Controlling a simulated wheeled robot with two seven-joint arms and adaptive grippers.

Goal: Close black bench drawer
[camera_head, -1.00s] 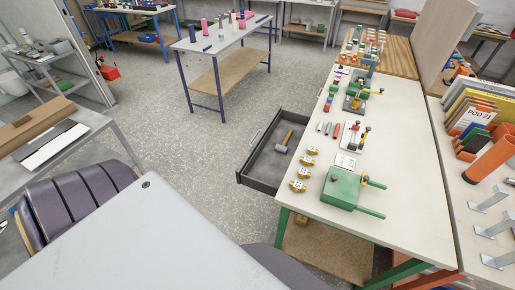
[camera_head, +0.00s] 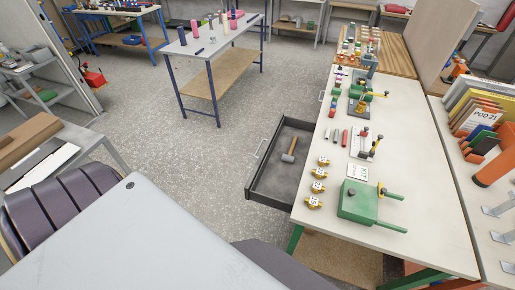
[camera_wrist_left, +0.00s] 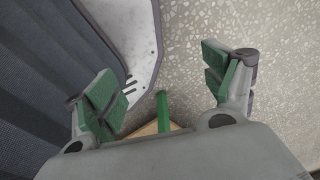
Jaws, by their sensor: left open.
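The black bench drawer (camera_head: 262,181) is pulled out from the left side of the long white-topped workbench (camera_head: 399,160) in the head view. A mallet (camera_head: 290,151) with a wooden handle lies inside it. Neither gripper shows in the head view, and the drawer is not recognisable in the wrist view.
A green vise (camera_head: 360,203), small yellow fittings (camera_head: 318,187) and other tools stand on the workbench. A blue-legged table (camera_head: 211,48) stands further back. Speckled floor (camera_head: 190,135) left of the drawer is clear. A red item (camera_head: 93,77) stands on the floor at far left.

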